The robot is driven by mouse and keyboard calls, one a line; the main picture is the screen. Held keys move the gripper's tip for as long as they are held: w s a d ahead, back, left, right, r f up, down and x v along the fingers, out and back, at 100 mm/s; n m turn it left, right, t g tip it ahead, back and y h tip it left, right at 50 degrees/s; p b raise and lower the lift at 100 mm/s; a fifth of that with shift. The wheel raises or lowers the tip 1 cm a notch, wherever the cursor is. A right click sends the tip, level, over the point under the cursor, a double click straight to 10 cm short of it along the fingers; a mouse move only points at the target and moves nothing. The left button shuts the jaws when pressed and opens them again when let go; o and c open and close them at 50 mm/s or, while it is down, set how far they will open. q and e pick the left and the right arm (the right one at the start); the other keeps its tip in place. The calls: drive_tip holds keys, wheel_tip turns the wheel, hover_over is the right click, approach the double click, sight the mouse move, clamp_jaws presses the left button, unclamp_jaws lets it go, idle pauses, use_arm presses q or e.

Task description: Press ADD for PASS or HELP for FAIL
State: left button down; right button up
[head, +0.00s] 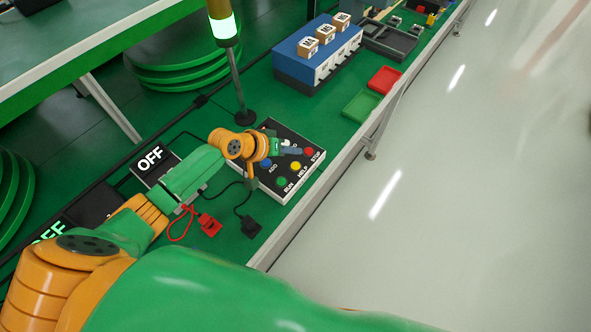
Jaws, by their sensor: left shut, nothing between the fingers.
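A dark button panel (268,185) with a white edge lies on the green table in the middle of the head view. It has a blue ADD button (267,162), a green RUN button (282,181), a yellow HELP button (295,166) and a red STOP button (309,151). My left gripper (296,150) is shut and empty, over the far part of the panel. It hides part of the panel and its lettering. I cannot tell whether it touches the panel. A stack light (223,27) beyond the panel glows green-white at its lower segment. My right gripper is out of view.
An OFF display (151,159) stands left of the panel. Red (209,224) and black (250,226) cable clips lie near my arm. A green tray (362,105), a red tray (384,79) and a blue box (297,65) with labelled cubes sit farther back.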

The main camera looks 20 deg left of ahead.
sight(292, 168)
use_arm(q)
wheel_tip(292, 168, down, 4)
drive_tip(key=b, duration=0.2)
drive_tip(key=shift+f+b, duration=0.15)
drive_tip(key=shift+b, duration=0.25)
drive_tip(key=shift+f, duration=0.15)
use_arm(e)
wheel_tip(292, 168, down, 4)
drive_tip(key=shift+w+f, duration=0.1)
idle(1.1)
use_arm(q)
drive_tip(key=shift+f+b, duration=0.35)
drive_tip(key=shift+f, duration=0.05)
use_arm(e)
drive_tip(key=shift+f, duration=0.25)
use_arm(q)
drive_tip(key=shift+f+b, duration=0.3)
drive_tip(key=shift+f, duration=0.1)
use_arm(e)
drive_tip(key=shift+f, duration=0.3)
use_arm(q)
drive_tip(key=shift+r+p, duration=0.85)
drive_tip(key=shift+p, duration=0.05)
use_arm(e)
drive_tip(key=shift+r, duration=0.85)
use_arm(q)
drive_tip(key=shift+r, duration=0.1)
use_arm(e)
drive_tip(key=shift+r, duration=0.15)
